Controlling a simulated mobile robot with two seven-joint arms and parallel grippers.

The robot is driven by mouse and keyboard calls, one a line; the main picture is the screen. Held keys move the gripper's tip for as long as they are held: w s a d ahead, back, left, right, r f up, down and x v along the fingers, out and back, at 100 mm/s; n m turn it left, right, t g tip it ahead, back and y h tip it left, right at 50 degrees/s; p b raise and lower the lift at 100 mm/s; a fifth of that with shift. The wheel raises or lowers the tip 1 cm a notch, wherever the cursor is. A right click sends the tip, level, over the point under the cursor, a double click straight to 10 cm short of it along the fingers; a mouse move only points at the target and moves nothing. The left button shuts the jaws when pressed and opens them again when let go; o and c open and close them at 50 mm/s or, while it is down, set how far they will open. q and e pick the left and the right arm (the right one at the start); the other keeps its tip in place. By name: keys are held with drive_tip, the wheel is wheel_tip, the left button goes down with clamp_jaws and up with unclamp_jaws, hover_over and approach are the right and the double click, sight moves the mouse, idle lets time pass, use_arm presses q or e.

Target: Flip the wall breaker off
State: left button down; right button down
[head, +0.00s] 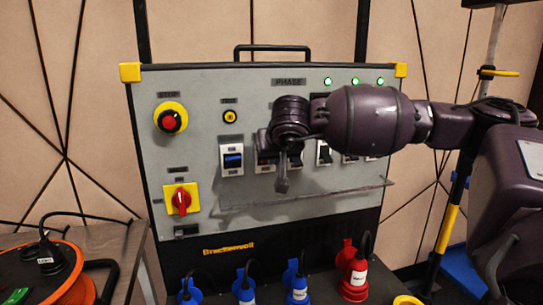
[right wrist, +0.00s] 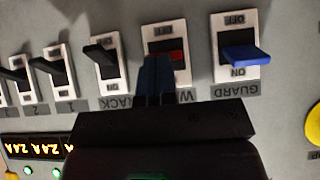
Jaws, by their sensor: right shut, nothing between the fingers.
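The wall breaker (right wrist: 178,56) is a white-framed switch with a red lever, in the upside-down right wrist view. Its label is partly covered. My right gripper (right wrist: 158,62) is shut and empty, its dark fingertips over the left part of this breaker, beside the visible red. They hide part of the lever; I cannot tell whether they touch it or which way it is set. In the head view, the breaker (head: 265,167) shows only in part behind my right gripper. My left gripper is not in view.
The guard breaker (right wrist: 243,55), with a blue lever, is right of it; the rack breaker (right wrist: 103,60), with a black lever, is left. A clear ledge (head: 330,196) juts out below the breakers. A red rotary switch (head: 181,199) and stop button (head: 170,119) are at the panel's left.

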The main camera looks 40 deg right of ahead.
drive_tip(key=shift+f, duration=0.4)
drive_tip(key=shift+s, duration=0.1)
drive_tip(key=shift+r, duration=0.25)
drive_tip(key=shift+r, duration=0.6)
